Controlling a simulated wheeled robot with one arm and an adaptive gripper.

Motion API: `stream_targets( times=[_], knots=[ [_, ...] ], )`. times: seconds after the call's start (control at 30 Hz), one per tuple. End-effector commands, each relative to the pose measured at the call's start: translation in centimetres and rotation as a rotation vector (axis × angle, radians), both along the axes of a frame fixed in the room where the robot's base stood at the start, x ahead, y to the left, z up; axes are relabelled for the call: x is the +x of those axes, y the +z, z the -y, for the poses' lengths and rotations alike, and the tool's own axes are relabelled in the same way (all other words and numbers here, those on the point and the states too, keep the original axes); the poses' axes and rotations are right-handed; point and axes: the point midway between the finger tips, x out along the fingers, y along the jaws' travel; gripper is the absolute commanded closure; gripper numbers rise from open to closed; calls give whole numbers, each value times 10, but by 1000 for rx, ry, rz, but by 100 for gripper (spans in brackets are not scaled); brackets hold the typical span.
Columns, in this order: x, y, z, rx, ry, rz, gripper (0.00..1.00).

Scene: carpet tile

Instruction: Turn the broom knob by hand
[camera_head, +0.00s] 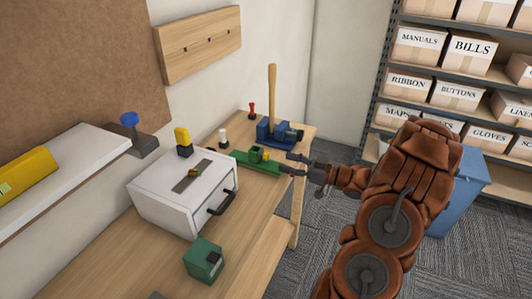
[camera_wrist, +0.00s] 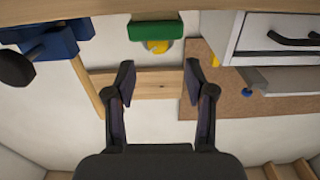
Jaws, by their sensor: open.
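A blue clamp (camera_head: 268,131) at the far end of the workbench holds an upright wooden broom handle (camera_head: 272,90). A dark knob (camera_head: 298,135) sticks out of the clamp's right side. In the wrist view the knob (camera_wrist: 16,70) is at the far left, beside the blue clamp (camera_wrist: 62,42) and the slanting handle (camera_wrist: 86,88). My gripper (camera_head: 289,164) is open and empty, just in front of the clamp near the bench's right edge. In the wrist view the fingers (camera_wrist: 159,78) are spread, right of the knob and apart from it.
A green block (camera_wrist: 155,29) is ahead of the fingers; a green board (camera_head: 250,161) lies beside the clamp. A white drawer box (camera_head: 160,205) and a green cube (camera_head: 204,260) stand nearer. A blue bin (camera_head: 460,195) and shelves of boxes (camera_head: 460,95) are at right.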

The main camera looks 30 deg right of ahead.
Motion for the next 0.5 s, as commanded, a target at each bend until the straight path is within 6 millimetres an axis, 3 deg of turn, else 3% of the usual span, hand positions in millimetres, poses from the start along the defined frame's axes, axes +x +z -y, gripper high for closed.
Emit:
stream_targets(
  times=[0.5],
  knots=[
    [47,2,-26,-2,-6,1,46]
  ],
)
